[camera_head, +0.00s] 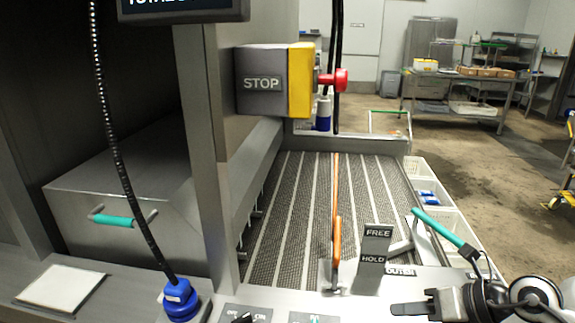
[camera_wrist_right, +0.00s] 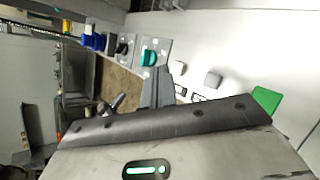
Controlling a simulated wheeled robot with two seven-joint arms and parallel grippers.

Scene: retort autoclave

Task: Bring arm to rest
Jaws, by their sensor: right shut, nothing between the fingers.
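My right gripper (camera_head: 402,309) is at the lower right of the head view, over the front edge of the control panel. Its fingers are together, pointing left, with nothing between them. They lie just right of and below the FREE/HOLD plate (camera_head: 375,246). In the right wrist view, part of my gripper's body fills the bottom, and the panel with a teal knob (camera_wrist_right: 149,57) shows beyond it. My left gripper is not in view.
An orange-handled lever (camera_head: 337,238) stands beside the FREE/HOLD plate. A teal handle (camera_head: 446,228) rises near my right wrist. A STOP box (camera_head: 262,82) with a red button (camera_head: 341,80) hangs above the slatted conveyor (camera_head: 290,215). Open floor lies at right.

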